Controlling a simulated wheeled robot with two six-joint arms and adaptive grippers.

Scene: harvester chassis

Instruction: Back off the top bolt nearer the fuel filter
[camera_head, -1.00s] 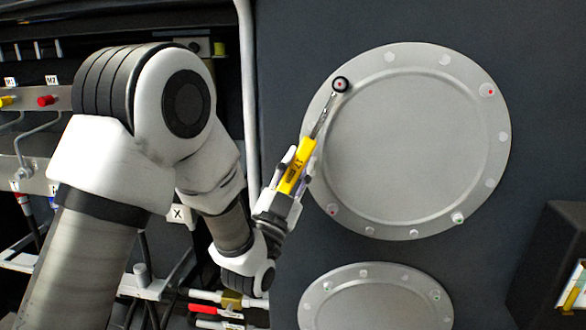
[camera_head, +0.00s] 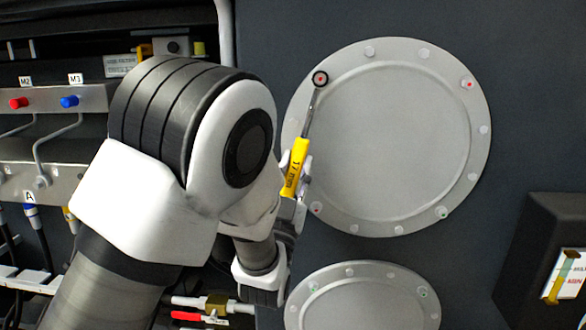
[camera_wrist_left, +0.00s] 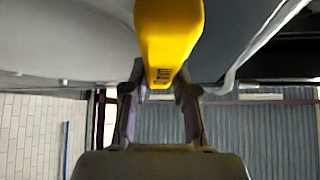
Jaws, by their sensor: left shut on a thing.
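A 17 mm wrench with a yellow handle (camera_head: 295,168) and a dark ring end (camera_head: 320,78) lies across the left rim of the upper round cover (camera_head: 395,140). The ring is around the red-marked top left bolt (camera_head: 320,79), and the bolt's centre shows through it. My left gripper (camera_head: 297,183) is shut on the yellow handle, partly hidden behind my arm. The handle also fills the top of the left wrist view (camera_wrist_left: 168,40). Another red-marked bolt (camera_head: 469,84) sits at the cover's upper right. I cannot pick out the fuel filter. My right gripper is not in view.
A lower round cover (camera_head: 360,300) is below. A dark box (camera_head: 545,250) with a gauge stands out at the right. At the left are a valve panel with red and blue knobs (camera_head: 69,101) and hoses. The upper cover's face is clear.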

